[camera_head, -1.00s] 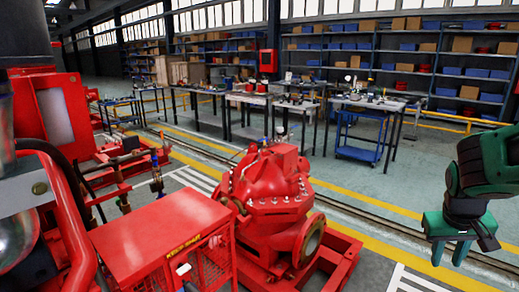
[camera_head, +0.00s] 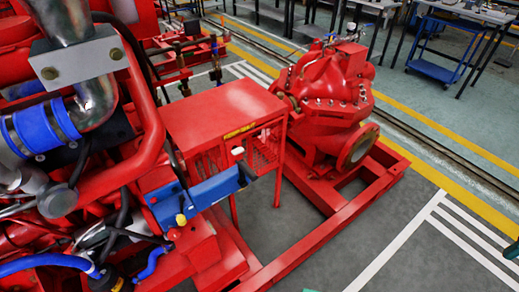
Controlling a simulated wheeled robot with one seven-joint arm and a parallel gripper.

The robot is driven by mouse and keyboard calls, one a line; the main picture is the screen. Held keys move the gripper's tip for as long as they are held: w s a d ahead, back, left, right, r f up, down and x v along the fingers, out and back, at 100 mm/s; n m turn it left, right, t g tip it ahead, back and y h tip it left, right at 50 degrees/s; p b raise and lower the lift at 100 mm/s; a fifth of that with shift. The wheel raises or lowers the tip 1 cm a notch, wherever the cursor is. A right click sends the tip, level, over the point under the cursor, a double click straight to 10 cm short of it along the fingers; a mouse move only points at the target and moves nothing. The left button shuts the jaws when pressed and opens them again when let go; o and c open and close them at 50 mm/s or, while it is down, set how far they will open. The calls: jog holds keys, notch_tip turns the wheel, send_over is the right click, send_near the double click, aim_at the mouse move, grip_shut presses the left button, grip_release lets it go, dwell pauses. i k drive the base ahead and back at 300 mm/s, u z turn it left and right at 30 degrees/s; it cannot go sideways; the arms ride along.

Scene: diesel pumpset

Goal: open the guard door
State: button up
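The guard is a red box with a flat red top (camera_head: 222,112), in the middle of the head view. Its mesh guard door (camera_head: 266,150) is on the side facing right and front, under a small yellow label. The door looks closed against the frame. A small white knob (camera_head: 238,152) shows on this side. A blue part in front hides the lower left of the mesh. Only a small dark green piece of my arm shows at the right edge. My gripper's fingers are out of the picture, well apart from the door.
A red pump (camera_head: 325,85) stands behind and right of the guard on a red base frame (camera_head: 310,245). The engine, with a silver pipe and blue hoses (camera_head: 45,265), fills the left. Grey floor with white stripes is clear at the lower right.

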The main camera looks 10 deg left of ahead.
aim_at(232, 160)
jog(key=z, duration=0.05)
jog(key=k, duration=0.5)
jog(key=z, duration=1.05)
jog(key=i, duration=1.5)
jog(key=u, duration=1.7)
